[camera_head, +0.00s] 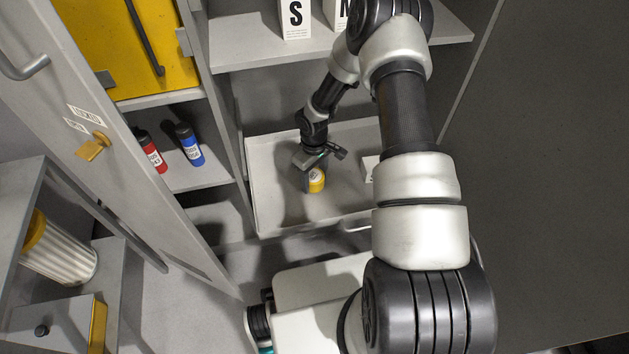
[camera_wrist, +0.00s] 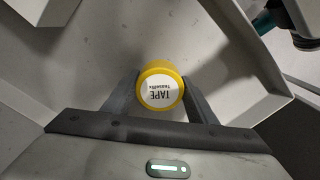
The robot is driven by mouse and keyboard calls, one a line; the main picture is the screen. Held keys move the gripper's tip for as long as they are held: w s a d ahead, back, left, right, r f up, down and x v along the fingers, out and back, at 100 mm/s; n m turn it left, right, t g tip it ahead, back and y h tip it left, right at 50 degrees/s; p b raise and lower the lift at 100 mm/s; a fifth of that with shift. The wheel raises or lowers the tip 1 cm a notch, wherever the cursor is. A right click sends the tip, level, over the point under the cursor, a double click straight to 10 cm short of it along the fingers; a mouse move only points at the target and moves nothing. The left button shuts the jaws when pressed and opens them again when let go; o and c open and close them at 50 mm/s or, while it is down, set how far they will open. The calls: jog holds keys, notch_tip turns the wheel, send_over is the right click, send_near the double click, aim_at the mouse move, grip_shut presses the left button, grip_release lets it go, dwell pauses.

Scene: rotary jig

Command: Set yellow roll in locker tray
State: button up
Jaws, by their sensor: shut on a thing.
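The yellow roll (camera_head: 316,181) is a yellow cylinder with a white label; in the wrist view its round end (camera_wrist: 160,91) reads "TAPE". My gripper (camera_head: 313,168) is shut on it, with one finger at each side of the roll in the wrist view (camera_wrist: 160,100). The locker tray (camera_head: 258,190) is a light grey, shallow tray low in the locker; its wall also shows in the wrist view (camera_wrist: 238,42). The roll is over or inside the left part of the tray. I cannot tell whether it touches the tray floor.
A white box (camera_head: 371,167) is in the tray, partly hidden by my arm. Red (camera_head: 152,152) and blue (camera_head: 189,145) cylinders stand on a shelf to the left. An open grey door (camera_head: 130,185) with a yellow latch (camera_head: 93,147) stands left. Boxes marked with letters (camera_head: 296,18) sit above.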

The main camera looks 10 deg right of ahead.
jog(key=shift+f, duration=0.5)
jog(key=shift+f, duration=0.2)
jog(key=o, duration=1.2)
jog(key=shift+c, duration=0.2)
